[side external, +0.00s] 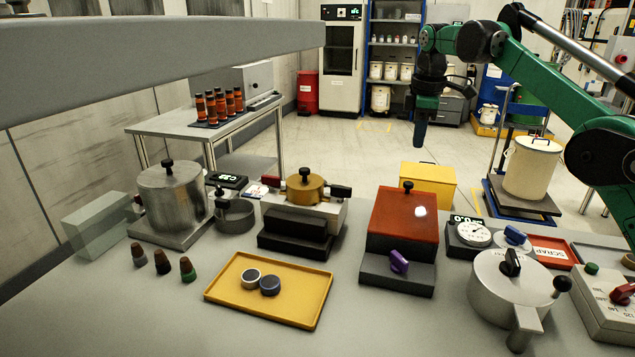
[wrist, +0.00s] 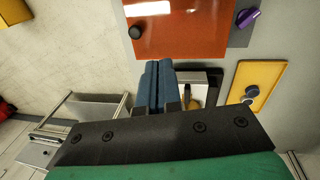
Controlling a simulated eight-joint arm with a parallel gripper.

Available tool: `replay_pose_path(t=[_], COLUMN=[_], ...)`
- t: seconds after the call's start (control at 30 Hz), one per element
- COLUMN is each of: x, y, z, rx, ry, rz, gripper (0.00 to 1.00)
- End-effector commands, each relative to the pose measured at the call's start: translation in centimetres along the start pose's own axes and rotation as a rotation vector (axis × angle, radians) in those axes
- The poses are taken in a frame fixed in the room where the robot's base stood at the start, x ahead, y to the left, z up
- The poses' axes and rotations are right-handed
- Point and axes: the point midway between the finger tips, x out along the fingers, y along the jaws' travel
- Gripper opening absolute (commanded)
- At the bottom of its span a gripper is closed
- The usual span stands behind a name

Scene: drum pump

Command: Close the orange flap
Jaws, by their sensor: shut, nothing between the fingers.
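The orange flap (side external: 402,213) is a flat red-orange panel on a dark grey box (side external: 395,272), with a black knob (side external: 407,187) near its far edge. A purple knob (side external: 399,261) is on the box front. I cannot tell exactly how far the flap is tilted. In the wrist view the flap (wrist: 185,35) is at the top, with its black knob at its left edge. My gripper (side external: 419,135) hangs in the air above and behind the flap, pointing down, touching nothing. Its blue fingers (wrist: 156,85) are together and empty in the wrist view.
A yellow box (side external: 428,184) stands behind the flap's box. A device with a brass cap (side external: 304,188) is to the left, a dial gauge (side external: 473,234) and a round pot (side external: 505,290) to the right. A yellow tray (side external: 270,292) lies front left. The air around my gripper is clear.

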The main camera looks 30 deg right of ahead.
Motion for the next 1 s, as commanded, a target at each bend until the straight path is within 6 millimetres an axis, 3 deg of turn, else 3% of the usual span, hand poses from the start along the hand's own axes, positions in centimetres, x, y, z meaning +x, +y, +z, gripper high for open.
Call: replay_pose_path(t=[0.47,0.77,1.0], x=[-0.8,-3.0,-4.2], y=[-1.0,-5.1,-9.5], z=[-0.1,-0.5,-0.8], rx=[-0.001,-0.003,-0.005], ry=[0.000,0.001,0.001], rz=[0.000,0.000,0.000], gripper=[0.00,0.00,0.00])
